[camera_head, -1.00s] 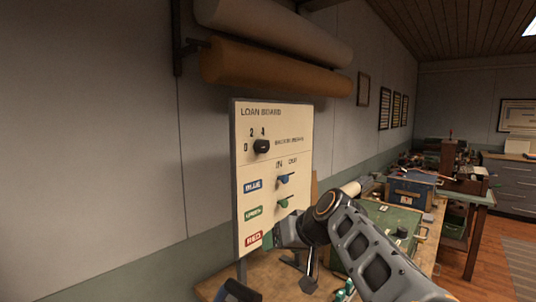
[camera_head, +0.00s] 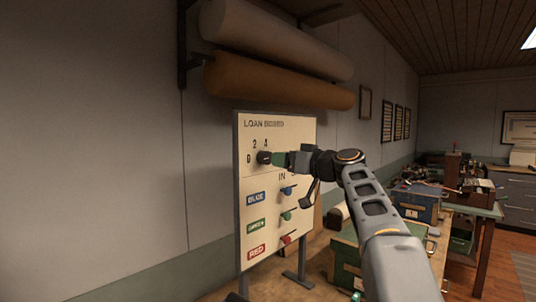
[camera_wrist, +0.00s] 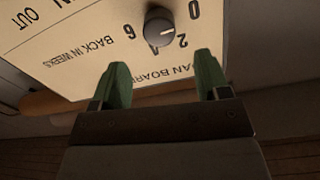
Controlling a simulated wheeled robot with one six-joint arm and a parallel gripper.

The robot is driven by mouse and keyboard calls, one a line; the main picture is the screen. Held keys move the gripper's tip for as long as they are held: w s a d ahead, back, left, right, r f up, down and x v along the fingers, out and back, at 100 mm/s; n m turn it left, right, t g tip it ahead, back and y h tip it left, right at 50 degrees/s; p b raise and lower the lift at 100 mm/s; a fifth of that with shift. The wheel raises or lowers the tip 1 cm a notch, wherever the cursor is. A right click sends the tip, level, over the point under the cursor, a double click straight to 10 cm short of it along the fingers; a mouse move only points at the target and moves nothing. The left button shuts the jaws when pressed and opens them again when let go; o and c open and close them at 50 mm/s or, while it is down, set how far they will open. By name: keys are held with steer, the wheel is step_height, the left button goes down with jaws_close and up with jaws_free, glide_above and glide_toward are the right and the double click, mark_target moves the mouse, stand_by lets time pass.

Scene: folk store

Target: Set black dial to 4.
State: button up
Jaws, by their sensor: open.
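The black dial (camera_head: 264,157) sits in the upper part of the upright loan board (camera_head: 253,221). In the wrist view, the round dial (camera_wrist: 160,27) appears upside down, with the numbers 0, 2, 4 and 6 around it. A pale mark on its face points roughly towards the 0 and 2 side; its exact setting is hard to read. My gripper (camera_head: 281,159) is in front of the board, just right of the dial. In the wrist view, its green fingers (camera_wrist: 163,68) are spread wide and empty, with the dial beyond the gap between them. I see no clear contact.
Blue, green (camera_head: 287,216) and red sliders sit on the board below the dial, beside matching labels. Large rolls (camera_head: 280,83) hang on the wall above. A green case (camera_head: 345,262) and a blue box (camera_head: 415,203) stand on the bench to the right.

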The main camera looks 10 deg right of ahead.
mark_target(268, 157)
steer(key=p+x, duration=0.2)
steer(key=x, duration=0.5)
steer(key=shift+w+a+p, duration=0.1)
steer(key=shift+p, duration=0.25)
steer(key=c, duration=0.9)
